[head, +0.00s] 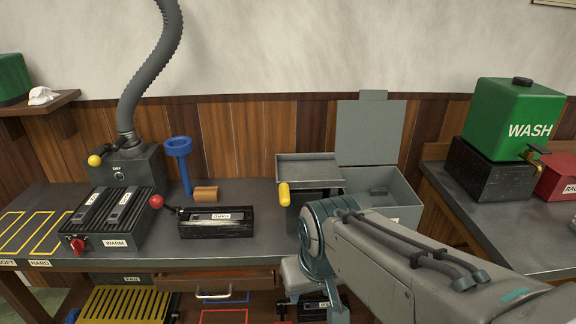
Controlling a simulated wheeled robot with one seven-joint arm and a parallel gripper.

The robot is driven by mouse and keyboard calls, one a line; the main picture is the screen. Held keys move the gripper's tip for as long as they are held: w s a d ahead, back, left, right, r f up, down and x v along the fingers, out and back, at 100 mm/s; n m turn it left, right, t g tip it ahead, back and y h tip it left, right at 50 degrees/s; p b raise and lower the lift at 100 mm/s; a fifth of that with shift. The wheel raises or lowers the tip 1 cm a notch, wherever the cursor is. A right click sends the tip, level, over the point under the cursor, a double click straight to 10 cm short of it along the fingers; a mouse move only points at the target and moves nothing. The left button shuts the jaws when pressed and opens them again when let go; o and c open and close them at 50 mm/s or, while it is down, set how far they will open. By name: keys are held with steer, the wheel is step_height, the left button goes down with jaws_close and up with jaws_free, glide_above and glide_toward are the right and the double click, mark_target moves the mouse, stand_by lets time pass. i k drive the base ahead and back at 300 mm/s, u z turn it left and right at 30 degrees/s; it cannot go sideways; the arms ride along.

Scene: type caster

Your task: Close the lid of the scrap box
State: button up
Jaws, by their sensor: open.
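The scrap box is most likely the open grey metal box (402,190) at the right end of the bench. Its flat grey lid (370,132) stands upright at the back, with a small tab on its top edge. A small dark block shows inside the box. My arm covers the box's lower front, and a label there is mostly hidden. My gripper (310,304) points down in front of the bench edge, below and left of the box. Its jaws are open, small in view and partly lost against the shelf. It is apart from the lid.
A grey tray unit with a yellow handle (284,194) stands directly left of the box. A green WASH tank (505,115) stands on the right bench.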

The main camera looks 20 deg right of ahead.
mark_target(369, 128)
steer(key=z, duration=0.05)
steer(key=k, duration=0.65)
steer(key=z, duration=0.6)
steer(key=i, duration=1.65)
steer(key=u, duration=0.25)
